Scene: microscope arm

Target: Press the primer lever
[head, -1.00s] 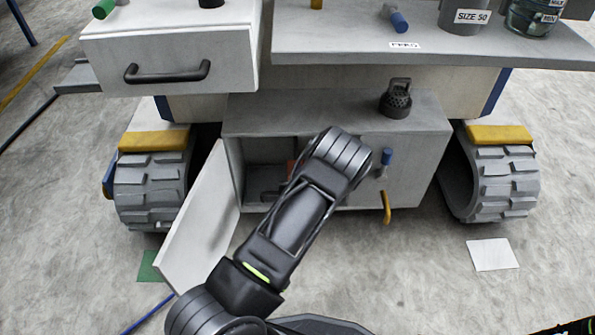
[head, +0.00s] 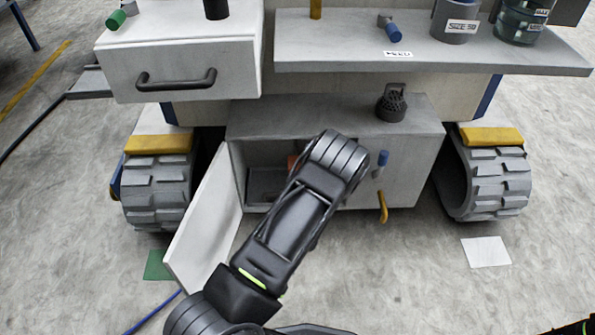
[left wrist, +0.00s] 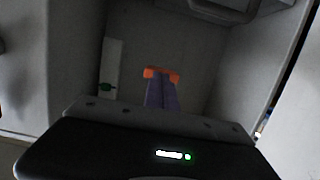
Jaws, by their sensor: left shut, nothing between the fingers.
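An orange bar (head: 293,161) shows inside the open lower compartment (head: 262,153), partly hidden behind my left arm. I take it for the primer lever, though its shape is unclear. In the left wrist view the orange bar (left wrist: 161,73) lies across the tips of my left gripper (left wrist: 161,88). The fingers are shut together with nothing between them. They are at or just short of the bar; I cannot tell if they touch it. In the head view my left arm reaches to the compartment front and the gripper itself is hidden. My right gripper is not in view.
The white compartment door (head: 207,222) hangs open on the left. A blue knob (head: 383,158) and yellow handle (head: 383,207) stick out from the right front. The drawer (head: 180,75) and shelf (head: 430,58) overhang above.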

